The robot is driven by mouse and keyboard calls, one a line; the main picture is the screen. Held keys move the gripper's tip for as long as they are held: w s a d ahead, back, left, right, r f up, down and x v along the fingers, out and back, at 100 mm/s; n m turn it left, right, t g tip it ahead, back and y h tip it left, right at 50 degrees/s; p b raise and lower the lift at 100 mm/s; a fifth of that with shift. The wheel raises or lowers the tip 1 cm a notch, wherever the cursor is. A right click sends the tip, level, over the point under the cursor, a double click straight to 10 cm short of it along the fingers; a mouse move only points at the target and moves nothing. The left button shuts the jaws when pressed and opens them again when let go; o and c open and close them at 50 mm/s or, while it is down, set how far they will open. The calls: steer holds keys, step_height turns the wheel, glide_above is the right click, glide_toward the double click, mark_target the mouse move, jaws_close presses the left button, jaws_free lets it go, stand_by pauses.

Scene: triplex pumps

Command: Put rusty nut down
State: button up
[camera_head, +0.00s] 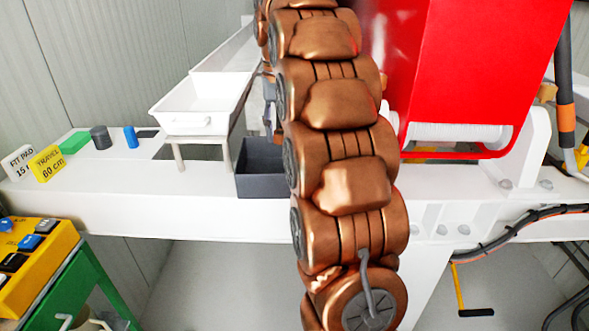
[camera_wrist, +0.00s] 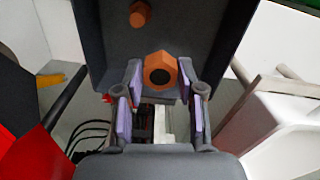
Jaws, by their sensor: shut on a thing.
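My gripper (camera_wrist: 160,78) is shut on the rusty nut (camera_wrist: 147,62), an orange-brown hexagonal nut with a dark hole, in the wrist view. The nut sits between the two fingertips, with purple pads at its sides. It is in front of a dark grey bin (camera_wrist: 100,40); I cannot tell how high it is above the bin floor. A smaller orange hexagonal piece (camera_wrist: 140,14) lies in that bin. In the head view the dark grey bin (camera_head: 262,183) stands on the white beam, left of my copper-coloured arm, which hides the gripper and nut.
A white tray (camera_head: 195,122) on legs stands left of the bin. Green (camera_head: 75,142), dark grey (camera_head: 100,137) and blue (camera_head: 130,137) pieces stand on the white beam (camera_head: 150,205) at left, near two signs. A large red housing (camera_head: 470,75) is at right.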

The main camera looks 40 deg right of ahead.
steer(key=shift+f+p, duration=0.7)
steer(key=shift+f, duration=3.95)
steer(key=shift+f, duration=0.1)
steer(key=o, duration=1.2)
steer(key=shift+c, duration=0.2)
steer(key=shift+r+b, duration=0.8)
steer(key=shift+r, duration=3.9)
steer(key=shift+r+p, duration=1.05)
steer(key=shift+r, duration=0.4)
